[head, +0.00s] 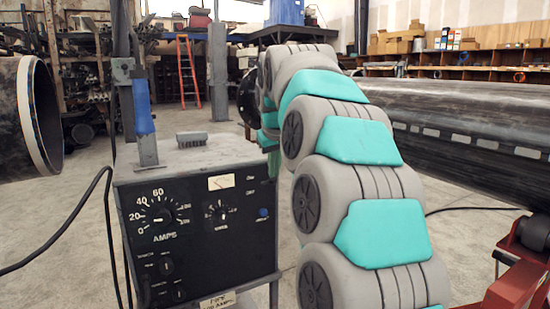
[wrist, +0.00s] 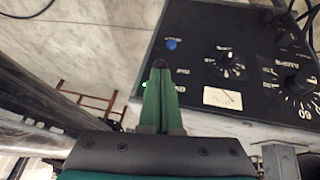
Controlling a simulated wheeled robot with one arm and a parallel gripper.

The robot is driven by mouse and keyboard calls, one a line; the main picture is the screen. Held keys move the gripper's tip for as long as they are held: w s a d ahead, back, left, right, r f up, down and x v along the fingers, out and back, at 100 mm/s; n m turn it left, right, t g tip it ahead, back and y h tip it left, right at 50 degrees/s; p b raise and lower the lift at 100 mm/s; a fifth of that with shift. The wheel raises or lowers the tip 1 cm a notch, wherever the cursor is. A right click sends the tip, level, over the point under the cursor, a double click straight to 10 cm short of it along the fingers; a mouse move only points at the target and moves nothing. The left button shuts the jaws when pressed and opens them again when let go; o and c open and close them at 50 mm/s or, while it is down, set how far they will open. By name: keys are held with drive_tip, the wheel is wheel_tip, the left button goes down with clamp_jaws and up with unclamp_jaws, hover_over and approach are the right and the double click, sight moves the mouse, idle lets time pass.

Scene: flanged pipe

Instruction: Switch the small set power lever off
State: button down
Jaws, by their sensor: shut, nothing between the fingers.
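The small set is a grey box with a black front panel (head: 195,245), at the lower left in the head view. Its panel also shows upside down in the wrist view (wrist: 262,30). Small ON and OFF style labels (head: 250,185) sit at the panel's upper right. I cannot make out the power lever itself; my gripper may hide it. My gripper (wrist: 160,70) is shut and empty, its green fingers over the panel's edge beside the blue button (wrist: 171,43). In the head view the arm mostly hides it, with a green part showing at the box's right edge.
The panel bears an amps dial (head: 157,217), a smaller knob (head: 217,212) and a meter (head: 221,182). A large pipe (head: 470,125) lies to the right. Black cable (head: 70,235) runs left.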

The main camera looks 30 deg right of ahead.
drive_tip(key=shift+w+f, duration=0.15)
drive_tip(key=shift+f, duration=0.2)
drive_tip(key=shift+f+b, duration=0.15)
drive_tip(key=shift+b, duration=0.15)
drive_tip(key=shift+s+d+f+t+b, duration=0.1)
drive_tip(key=shift+s+f+t+b, duration=0.05)
drive_tip(key=shift+s+t+b, duration=0.2)
drive_tip(key=shift+w+f+b, duration=0.1)
drive_tip(key=shift+b, duration=0.25)
drive_tip(key=shift+s+f+t+b, duration=0.3)
drive_tip(key=shift+f+t+b, duration=0.2)
drive_tip(key=shift+b, duration=0.55)
wheel_tip(320, 180, down, 7)
drive_tip(key=s+m+t+b, duration=0.1)
drive_tip(key=t+b, duration=0.6)
drive_tip(key=b, duration=0.5)
drive_tip(key=shift+f, duration=0.35)
